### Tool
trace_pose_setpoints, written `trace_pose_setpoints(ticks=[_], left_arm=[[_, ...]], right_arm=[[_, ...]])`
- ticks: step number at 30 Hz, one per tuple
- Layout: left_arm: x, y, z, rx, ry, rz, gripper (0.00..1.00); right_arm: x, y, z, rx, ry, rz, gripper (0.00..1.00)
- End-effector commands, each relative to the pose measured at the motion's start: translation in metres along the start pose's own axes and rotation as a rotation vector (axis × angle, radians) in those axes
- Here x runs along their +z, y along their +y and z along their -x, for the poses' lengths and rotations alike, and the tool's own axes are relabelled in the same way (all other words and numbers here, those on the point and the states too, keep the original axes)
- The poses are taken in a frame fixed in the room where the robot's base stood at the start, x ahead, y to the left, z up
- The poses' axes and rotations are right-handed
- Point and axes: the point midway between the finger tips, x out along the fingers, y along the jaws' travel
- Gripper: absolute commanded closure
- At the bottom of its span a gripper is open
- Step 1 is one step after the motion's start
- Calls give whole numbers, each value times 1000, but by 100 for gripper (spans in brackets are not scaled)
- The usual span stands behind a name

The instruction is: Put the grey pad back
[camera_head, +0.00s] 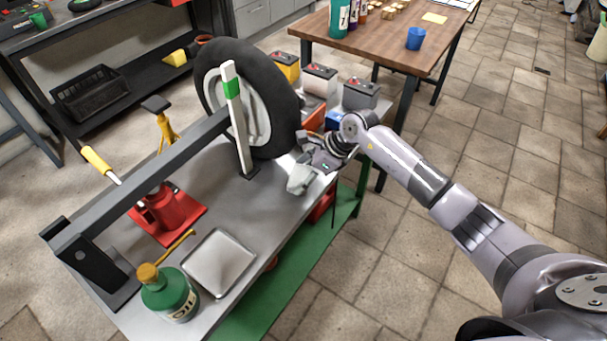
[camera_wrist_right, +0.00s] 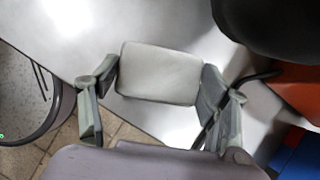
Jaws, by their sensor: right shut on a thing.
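The grey pad (camera_head: 300,181) is a pale, rounded block at the right edge of the metal bench top, near the tyre. My right gripper (camera_head: 308,169) reaches in from the right and is shut on it. In the right wrist view the pad (camera_wrist_right: 160,73) sits between the two fingers of the right gripper (camera_wrist_right: 160,85), over the light bench surface. I cannot tell whether the pad touches the bench. My left gripper is not in view.
The bench (camera_head: 262,212) holds a tyre (camera_head: 239,92), a red jack (camera_head: 160,214), a dark bar on posts (camera_head: 150,180), a square metal tray (camera_head: 218,262) and a green oil bottle (camera_head: 170,295). Batteries (camera_head: 361,93) stand behind. A wooden table (camera_head: 385,45) is at the back.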

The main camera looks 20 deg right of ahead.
Motion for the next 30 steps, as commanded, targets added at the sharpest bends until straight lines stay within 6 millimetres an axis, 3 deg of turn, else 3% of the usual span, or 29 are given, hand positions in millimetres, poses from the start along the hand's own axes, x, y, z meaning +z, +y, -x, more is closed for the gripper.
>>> trace_pose_setpoints(ticks=[1,2,10,23,30], left_arm=[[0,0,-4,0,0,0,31],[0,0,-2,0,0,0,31],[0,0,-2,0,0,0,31],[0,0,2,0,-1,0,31],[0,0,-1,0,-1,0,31]], right_arm=[[-2,0,-3,0,0,0,56],[-1,0,-2,0,0,0,28],[-1,0,-1,0,0,0,10],[1,-1,6,-1,0,1,10],[0,-2,51,-5,1,3,10]])
